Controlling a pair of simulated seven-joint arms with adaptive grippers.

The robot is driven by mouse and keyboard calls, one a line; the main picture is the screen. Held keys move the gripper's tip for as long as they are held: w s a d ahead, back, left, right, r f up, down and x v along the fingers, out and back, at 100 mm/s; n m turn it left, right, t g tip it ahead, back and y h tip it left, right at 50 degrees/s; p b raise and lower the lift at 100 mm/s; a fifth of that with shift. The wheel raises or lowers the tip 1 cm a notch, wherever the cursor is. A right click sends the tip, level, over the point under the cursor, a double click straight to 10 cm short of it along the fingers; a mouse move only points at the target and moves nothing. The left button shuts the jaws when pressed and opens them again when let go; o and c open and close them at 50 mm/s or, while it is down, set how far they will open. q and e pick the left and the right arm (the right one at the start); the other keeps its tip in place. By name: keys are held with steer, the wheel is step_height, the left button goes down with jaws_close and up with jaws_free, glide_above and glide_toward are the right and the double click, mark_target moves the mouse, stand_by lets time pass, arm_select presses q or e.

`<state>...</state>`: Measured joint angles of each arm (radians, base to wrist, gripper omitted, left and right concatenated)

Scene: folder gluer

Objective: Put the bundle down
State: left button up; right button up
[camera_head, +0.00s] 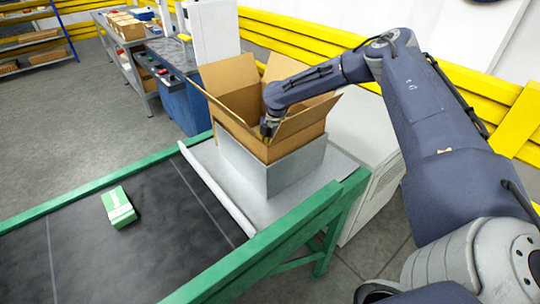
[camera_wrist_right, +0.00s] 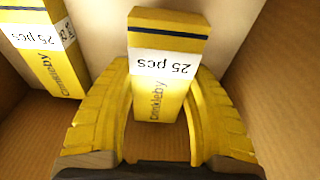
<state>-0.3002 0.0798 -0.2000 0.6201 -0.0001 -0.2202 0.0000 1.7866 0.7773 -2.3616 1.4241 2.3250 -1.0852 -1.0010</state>
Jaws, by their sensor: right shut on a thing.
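In the right wrist view, a yellow bundle (camera_wrist_right: 165,65) with a white band reading "25 pcs" stands between the yellow fingers of my right gripper (camera_wrist_right: 161,115). The gripper is shut on it. A second yellow bundle (camera_wrist_right: 45,45) with the same band is at the upper left, apart from the held one. In the head view, my right arm reaches into an open cardboard box (camera_head: 232,129), and the gripper is mostly hidden by the box flaps. Whether the held bundle touches the box floor cannot be told. My left gripper is not in view.
The box stands on a grey metal stand (camera_head: 285,172) at the end of a dark conveyor belt (camera_head: 110,250) with green rails (camera_head: 265,250). A green and white bundle (camera_head: 118,207) lies on the belt. Brown box walls (camera_wrist_right: 275,100) surround my right gripper closely.

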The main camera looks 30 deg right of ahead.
steer(key=shift+f, duration=0.45)
steer(key=o, duration=1.2)
steer(key=shift+r, duration=0.75)
steer(key=r, duration=0.4)
steer(key=d+r, duration=0.1)
steer(key=r, duration=0.6)
steer(key=shift+d+r, duration=0.3)
steer(key=shift+d, duration=0.1)
